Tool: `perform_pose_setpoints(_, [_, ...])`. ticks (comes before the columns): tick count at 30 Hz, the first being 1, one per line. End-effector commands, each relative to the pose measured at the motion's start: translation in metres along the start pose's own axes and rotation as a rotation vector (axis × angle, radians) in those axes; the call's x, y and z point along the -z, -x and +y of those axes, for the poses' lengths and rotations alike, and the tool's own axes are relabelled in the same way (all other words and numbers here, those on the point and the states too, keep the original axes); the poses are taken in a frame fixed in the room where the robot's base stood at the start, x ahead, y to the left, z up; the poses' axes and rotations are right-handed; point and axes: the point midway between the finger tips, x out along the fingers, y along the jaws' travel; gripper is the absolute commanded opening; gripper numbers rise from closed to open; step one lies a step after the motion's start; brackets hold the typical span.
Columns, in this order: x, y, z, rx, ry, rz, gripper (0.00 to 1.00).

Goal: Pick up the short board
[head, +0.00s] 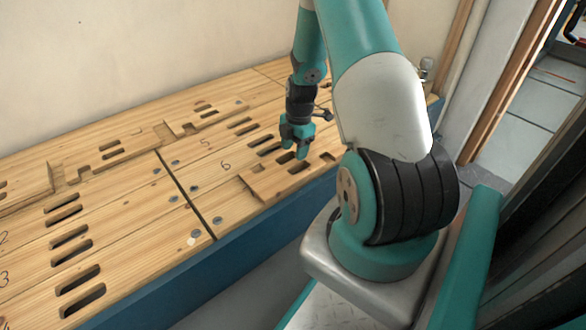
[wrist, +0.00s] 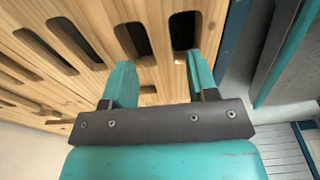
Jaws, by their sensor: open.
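A short wooden board (head: 270,184) lies at the front edge of the slotted workbench, just right of the number 6. It seems to be a raised light-wood piece with a notch at its left end, and part of it is hidden behind my gripper. My gripper (head: 296,150) points down over this right part of the bench, with its teal fingers apart and nothing between them. In the wrist view, my gripper (wrist: 160,82) is open above slotted light wood. I cannot tell there which wood is the short board, or whether the fingertips touch it.
The workbench top (head: 120,215) is pale wood with several dark slots, numbers and metal discs, split by a dark gap. Other wooden pieces (head: 150,137) lie along its back. A wall (head: 120,50) stands behind. Floor and a doorway are at the right.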

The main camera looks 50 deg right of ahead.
Motion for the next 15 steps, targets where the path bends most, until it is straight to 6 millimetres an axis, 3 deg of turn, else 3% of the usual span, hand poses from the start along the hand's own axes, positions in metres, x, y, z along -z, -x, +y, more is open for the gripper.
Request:
perform_pose_setpoints(9, [0.001,-0.046,-0.002,0.002,0.000,0.001,0.53])
perform_pose_setpoints(15, [0.002,-0.046,-0.001,0.001,-0.001,0.001,0.53])
